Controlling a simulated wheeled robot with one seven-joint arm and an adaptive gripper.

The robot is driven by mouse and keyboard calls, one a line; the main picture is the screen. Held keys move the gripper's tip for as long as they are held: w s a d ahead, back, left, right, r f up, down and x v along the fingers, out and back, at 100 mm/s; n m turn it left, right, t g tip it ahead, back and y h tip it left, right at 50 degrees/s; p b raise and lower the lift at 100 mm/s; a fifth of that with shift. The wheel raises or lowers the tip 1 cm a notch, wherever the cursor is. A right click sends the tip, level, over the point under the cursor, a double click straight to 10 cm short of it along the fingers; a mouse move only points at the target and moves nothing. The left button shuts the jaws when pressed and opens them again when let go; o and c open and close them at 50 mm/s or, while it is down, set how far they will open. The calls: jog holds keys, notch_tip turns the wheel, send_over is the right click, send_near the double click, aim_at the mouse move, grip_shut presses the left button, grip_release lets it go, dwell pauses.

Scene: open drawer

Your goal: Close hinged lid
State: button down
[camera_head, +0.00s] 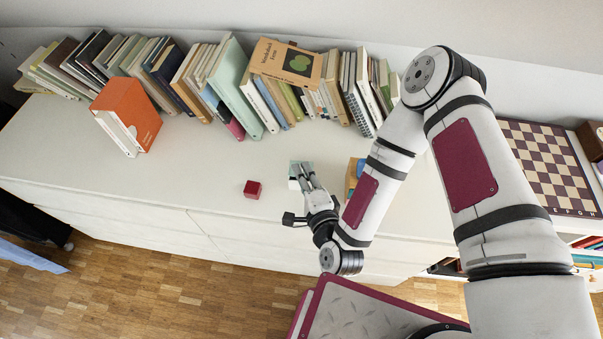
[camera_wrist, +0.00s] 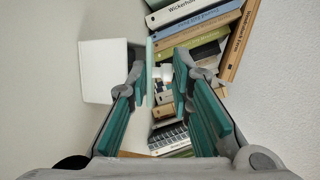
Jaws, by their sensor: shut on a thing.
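A small white box (camera_wrist: 106,70) shows to the left of my fingers in the wrist view. Along its right side is a narrow pale-teal panel (camera_wrist: 149,68), which looks like the hinged lid seen nearly edge-on and standing open. My gripper (camera_wrist: 160,85) has its fingertips on either side of this panel, with a small gap between them, closed on it. In the head view my gripper (camera_head: 304,177) reaches over the white cabinet top and largely covers the box and lid (camera_head: 297,164). The hinge and the box's inside are hidden.
A red cube (camera_head: 253,189) sits left of my gripper. A wood-and-blue object (camera_head: 356,172) stands to the right, partly behind my arm. A row of books (camera_head: 238,85) lines the back. A chessboard (camera_head: 543,165) lies at far right.

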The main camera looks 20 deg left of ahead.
dwell(0.4)
jog(key=c, duration=1.5)
grip_release()
